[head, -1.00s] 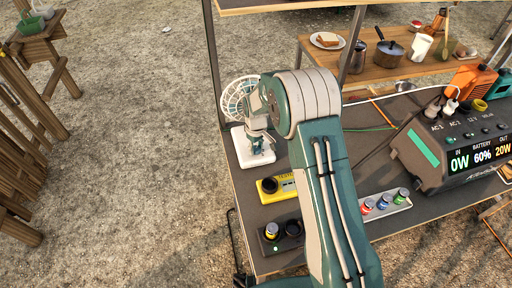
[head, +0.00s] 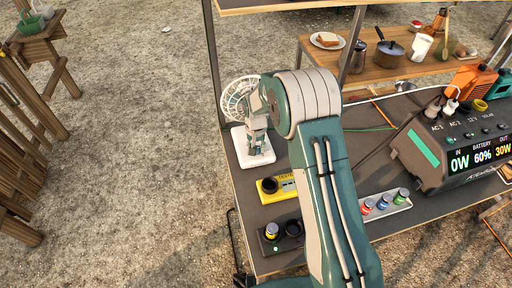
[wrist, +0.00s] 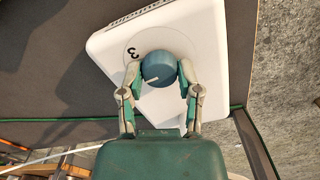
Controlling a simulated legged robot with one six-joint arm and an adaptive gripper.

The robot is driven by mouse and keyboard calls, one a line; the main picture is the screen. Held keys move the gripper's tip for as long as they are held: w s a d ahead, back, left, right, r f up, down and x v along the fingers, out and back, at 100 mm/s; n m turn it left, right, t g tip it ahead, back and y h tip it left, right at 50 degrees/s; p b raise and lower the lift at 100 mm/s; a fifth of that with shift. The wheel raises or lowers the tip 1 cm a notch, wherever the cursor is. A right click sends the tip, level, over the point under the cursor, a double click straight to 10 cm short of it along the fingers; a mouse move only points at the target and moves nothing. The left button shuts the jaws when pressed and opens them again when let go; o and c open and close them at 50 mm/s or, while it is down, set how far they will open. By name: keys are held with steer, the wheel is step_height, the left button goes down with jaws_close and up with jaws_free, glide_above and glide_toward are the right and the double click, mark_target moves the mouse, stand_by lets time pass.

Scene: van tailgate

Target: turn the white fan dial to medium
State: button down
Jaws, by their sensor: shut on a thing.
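The white fan has a square base (head: 243,154) and a round wire cage (head: 236,95), standing at the far left of the tailgate table. Its base (wrist: 205,30) fills the middle of the wrist view. The round blue-teal dial (wrist: 158,67) has a pale pointer line at its lower left. A "3" is printed on the base beside it; other marks are hidden. My gripper (wrist: 160,76) is shut on the dial, one finger on each side. In the head view my gripper (head: 256,145) is over the base, and the dial is hidden.
A power station (head: 455,150) on the right shows IN 0W, 60% and OUT 30W. A yellow device (head: 285,187), a black charger (head: 277,240) and a tray of small coloured jars (head: 384,205) lie nearer.

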steer(key=shift+m, duration=0.5)
steer(key=shift+c, duration=1.5)
jaws_free()
steer(key=shift+f, duration=0.1)
steer(key=shift+a, duration=0.1)
step_height(320, 180, up, 12)
